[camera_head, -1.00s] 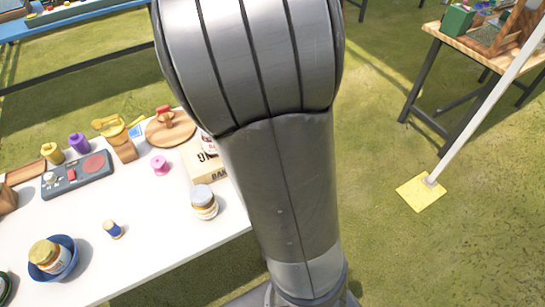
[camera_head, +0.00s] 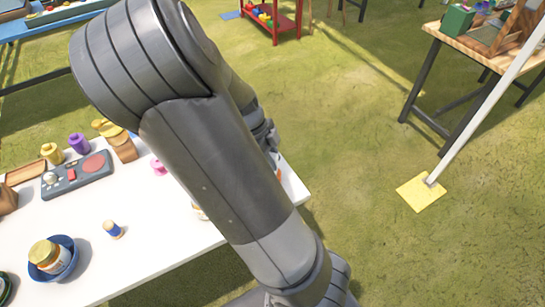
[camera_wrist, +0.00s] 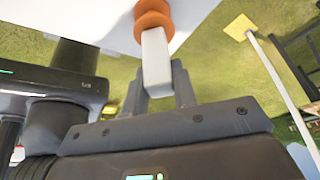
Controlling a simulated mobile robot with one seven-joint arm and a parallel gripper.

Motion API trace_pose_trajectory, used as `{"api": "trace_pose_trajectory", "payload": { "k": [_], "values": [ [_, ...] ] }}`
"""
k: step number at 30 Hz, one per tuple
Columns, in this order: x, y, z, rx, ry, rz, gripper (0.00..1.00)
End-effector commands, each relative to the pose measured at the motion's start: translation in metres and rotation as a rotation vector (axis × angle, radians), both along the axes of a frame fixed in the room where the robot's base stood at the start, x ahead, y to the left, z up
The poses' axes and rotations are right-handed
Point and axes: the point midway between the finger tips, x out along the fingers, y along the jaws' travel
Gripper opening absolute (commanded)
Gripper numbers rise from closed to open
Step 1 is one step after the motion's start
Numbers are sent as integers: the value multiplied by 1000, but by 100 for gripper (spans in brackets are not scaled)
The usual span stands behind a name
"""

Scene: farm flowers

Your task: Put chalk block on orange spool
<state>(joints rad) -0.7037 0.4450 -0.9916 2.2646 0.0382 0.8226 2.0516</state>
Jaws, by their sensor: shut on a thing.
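The chalk block (camera_wrist: 156,60) is a white bar held between the fingers of my gripper (camera_wrist: 158,82) in the wrist view. The orange spool (camera_wrist: 153,20) is at the top of that view, at the far end of the block and partly overlapped by it. I cannot tell whether the block touches the spool or is still apart from it. In the head view my arm hides most of the gripper and the block. A small orange patch shows by the table's right end there, too small to identify.
The white table (camera_head: 170,225) holds a pink spool (camera_head: 158,167), a purple spool (camera_head: 79,143), a grey box with a red disc (camera_head: 77,175), a small blue-and-tan spool (camera_head: 113,229) and a jar in a blue bowl (camera_head: 52,262).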

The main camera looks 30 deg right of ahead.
Motion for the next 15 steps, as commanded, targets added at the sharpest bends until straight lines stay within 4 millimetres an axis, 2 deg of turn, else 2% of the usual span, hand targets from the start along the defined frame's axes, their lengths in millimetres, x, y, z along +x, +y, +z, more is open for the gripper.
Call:
{"api": "trace_pose_trajectory", "payload": {
  "k": [7,8,15],
  "values": [
    [0,0,-3,0,0,0,1],
    [0,0,-3,1,-1,0,28],
    [0,0,-2,0,0,0,47]
  ]
}}
